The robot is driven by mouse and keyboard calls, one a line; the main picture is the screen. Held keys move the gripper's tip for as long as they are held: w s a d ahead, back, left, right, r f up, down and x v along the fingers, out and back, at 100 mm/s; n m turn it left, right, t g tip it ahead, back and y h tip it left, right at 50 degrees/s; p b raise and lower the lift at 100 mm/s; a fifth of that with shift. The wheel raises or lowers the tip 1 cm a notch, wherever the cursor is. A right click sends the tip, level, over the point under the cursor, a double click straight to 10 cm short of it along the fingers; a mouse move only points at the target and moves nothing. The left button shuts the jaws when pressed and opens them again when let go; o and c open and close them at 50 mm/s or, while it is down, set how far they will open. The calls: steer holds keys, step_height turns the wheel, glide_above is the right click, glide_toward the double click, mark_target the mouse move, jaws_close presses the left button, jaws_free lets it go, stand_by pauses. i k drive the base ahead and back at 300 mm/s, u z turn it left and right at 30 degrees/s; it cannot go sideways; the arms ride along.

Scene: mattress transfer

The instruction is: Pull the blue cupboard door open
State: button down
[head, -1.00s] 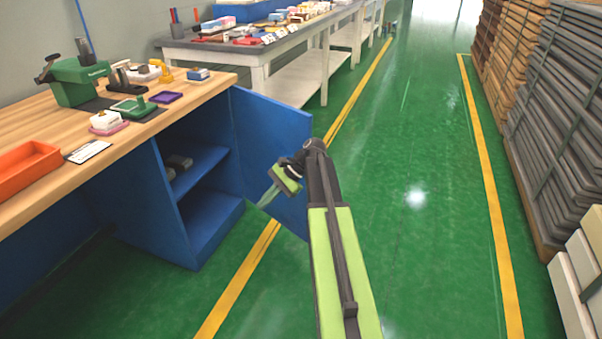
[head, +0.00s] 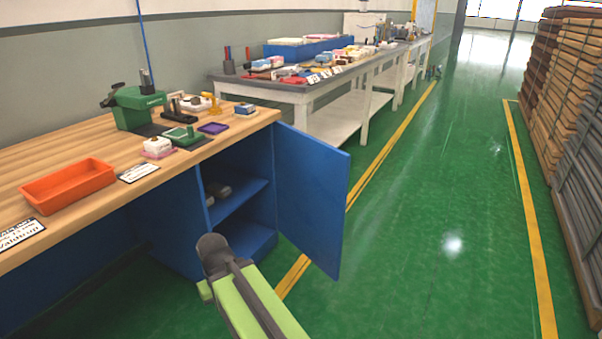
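The blue cupboard door (head: 310,195) stands wide open, swung out to the right of the cupboard opening. The blue cupboard (head: 178,225) sits under the wooden workbench (head: 110,175), with its inside and a shelf (head: 240,200) in sight. Some dark items lie on the shelf. My arm reaches up from the bottom of the head view and ends in front of the cupboard's lower part, left of the door. My gripper's fingers are hidden behind my arm, so I cannot tell whether they are open or shut. I see no contact between my arm and the door.
An orange tray (head: 70,186), a green machine (head: 138,106) and small parts stand on the workbench. A grey-topped table (head: 290,88) with goods is behind the door. Stacked boards (head: 568,80) line the right side. The green floor (head: 430,230) between is clear.

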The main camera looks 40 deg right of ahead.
mark_target(312, 174)
steer(key=u, duration=5)
steer(key=i, duration=0.15)
steer(key=z, duration=2.9)
steer(key=k, duration=0.25)
steer(key=u, duration=2.15)
steer(key=k, duration=1.5)
steer(key=z, duration=1.65)
steer(key=i, duration=1)
steer(key=u, duration=0.05)
